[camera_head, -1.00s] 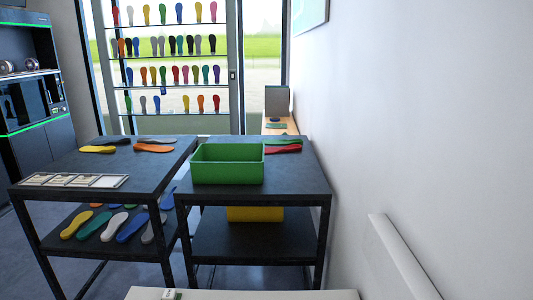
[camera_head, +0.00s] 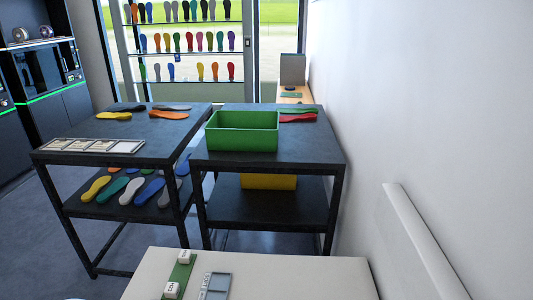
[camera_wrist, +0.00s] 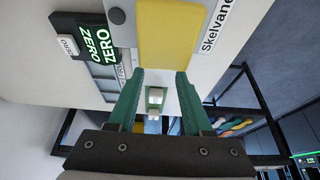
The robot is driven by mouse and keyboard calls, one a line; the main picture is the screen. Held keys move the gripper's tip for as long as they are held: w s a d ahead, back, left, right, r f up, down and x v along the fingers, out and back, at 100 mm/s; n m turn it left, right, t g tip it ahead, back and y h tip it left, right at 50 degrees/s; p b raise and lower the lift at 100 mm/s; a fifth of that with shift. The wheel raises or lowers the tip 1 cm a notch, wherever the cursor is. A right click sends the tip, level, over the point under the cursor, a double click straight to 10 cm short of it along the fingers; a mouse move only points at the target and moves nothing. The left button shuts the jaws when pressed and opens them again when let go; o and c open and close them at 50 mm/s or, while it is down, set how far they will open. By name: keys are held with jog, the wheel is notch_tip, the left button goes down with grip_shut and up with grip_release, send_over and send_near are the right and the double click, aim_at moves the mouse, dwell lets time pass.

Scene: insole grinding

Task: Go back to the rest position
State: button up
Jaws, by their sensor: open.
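My gripper (camera_wrist: 157,76) shows in the wrist view with its two green fingers spread apart. No object is held between them. Small pale blocks (camera_wrist: 155,97) show in the gap, farther off; I cannot tell how far. Beyond the fingers are a yellow pad (camera_wrist: 167,35) and a white label strip reading "Skelvane" (camera_wrist: 217,22). A green and black "ZERO" piece (camera_wrist: 97,38) lies to the left. My gripper does not show in the head view.
In the head view, a pale bench (camera_head: 315,272) holds white blocks on a green strip (camera_head: 179,275) and a grey tray (camera_head: 214,287). Beyond stand two dark tables with insoles and a green bin (camera_head: 243,138). A white wall (camera_head: 430,110) bounds the right. Floor shows at left.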

jog(key=d+r+m+g, duration=0.1)
jog(key=d+r, duration=0.3)
jog(key=d, duration=0.5)
jog(key=d+r+m+g+h, duration=0.1)
jog(key=d+r, duration=0.3)
jog(key=d, duration=0.5)
jog(key=d+r+m+g, duration=0.15)
jog(key=d+r, duration=0.25)
jog(key=d, duration=0.5)
jog(key=s+d+r+m+y, duration=0.1)
jog(key=s+d, duration=0.3)
jog(key=s, duration=0.5)
jog(key=s+d+m+g+y, duration=0.1)
jog(key=s+d, duration=0.4)
jog(key=s, duration=0.4)
jog(key=shift+d+r+y, duration=0.25)
jog(key=shift+r+y, duration=0.1)
jog(key=shift+y, duration=0.05)
jog(key=shift+w, duration=0.1)
